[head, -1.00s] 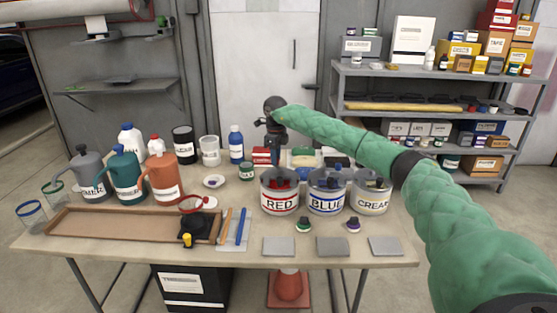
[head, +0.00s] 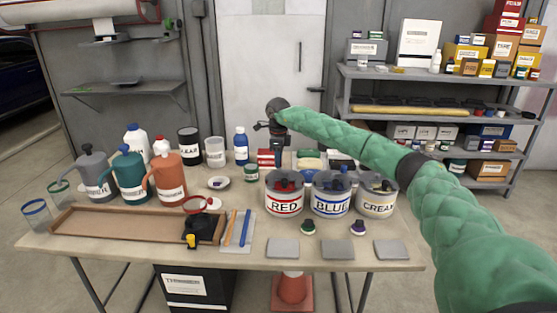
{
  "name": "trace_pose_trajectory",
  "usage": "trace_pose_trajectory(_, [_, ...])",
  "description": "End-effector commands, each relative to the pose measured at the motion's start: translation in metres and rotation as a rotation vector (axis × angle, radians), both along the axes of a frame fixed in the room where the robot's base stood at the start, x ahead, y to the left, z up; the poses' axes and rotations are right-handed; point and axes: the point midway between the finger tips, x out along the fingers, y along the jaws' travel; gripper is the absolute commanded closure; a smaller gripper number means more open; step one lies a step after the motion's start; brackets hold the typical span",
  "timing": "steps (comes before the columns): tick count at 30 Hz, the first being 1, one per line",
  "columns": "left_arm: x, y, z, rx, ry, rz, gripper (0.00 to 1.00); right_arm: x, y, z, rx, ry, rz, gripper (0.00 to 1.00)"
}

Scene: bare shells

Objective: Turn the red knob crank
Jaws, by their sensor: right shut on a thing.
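The RED can (head: 284,205) stands on the table, open at the top, with red and dark parts showing inside its rim. The red knob crank is too small and too covered for me to make out clearly there. My right gripper (head: 279,157) points down at the back of the RED can, at the end of my green-sleeved arm. It is shut on what I take to be the red knob crank; the contact is hard to see. My left gripper is not in view.
The BLUE can (head: 331,205) and CREAM can (head: 377,206) stand right of the RED can. Pump jugs (head: 128,178) and a brown tray (head: 120,226) are at left. Grey plates (head: 338,250) lie along the front edge. Shelves (head: 440,118) stand behind at right.

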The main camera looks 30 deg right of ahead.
Motion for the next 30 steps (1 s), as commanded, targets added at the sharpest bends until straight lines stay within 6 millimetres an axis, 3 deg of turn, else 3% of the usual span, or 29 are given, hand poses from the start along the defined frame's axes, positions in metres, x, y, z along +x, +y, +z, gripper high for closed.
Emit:
trace_pose_trajectory(1, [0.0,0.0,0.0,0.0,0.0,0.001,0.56,0.0,0.0,0.001,0.0,-0.003,-0.001,0.76])
trace_pose_trajectory(4, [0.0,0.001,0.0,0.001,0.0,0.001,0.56,0.0,0.0,0.001,0.0,-0.001,-0.001,0.56])
trace_pose_trajectory(16, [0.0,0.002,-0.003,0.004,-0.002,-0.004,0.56,0.001,0.0,0.007,0.001,-0.002,-0.001,0.56])
trace_pose_trajectory(30, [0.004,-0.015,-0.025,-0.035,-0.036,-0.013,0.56,0.001,0.0,0.07,0.0,-0.001,-0.001,0.56])
